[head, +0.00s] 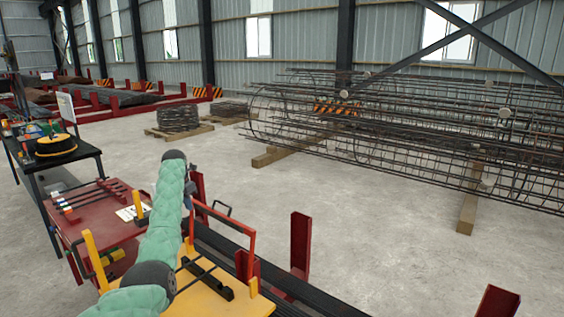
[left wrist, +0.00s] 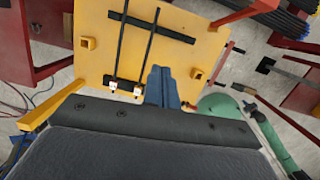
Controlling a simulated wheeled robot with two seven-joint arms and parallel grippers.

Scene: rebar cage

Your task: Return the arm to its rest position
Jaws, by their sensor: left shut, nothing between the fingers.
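My left arm, in green padding, comes in from the bottom of the head view and reaches up over the yellow plate (head: 205,292). My left gripper (left wrist: 163,88) shows in the left wrist view as two blue fingers shut together with nothing between them. It is over the yellow plate, which also shows in the left wrist view (left wrist: 195,45). In the head view the gripper is largely hidden behind the forearm. Two thin black bars (left wrist: 152,40) and a black crosspiece lie on the plate. My right gripper is not in view.
Red posts (head: 300,245) and dark bars are right of the plate. A large rebar cage (head: 420,125) rests on timbers at back right. The concrete floor between is open.

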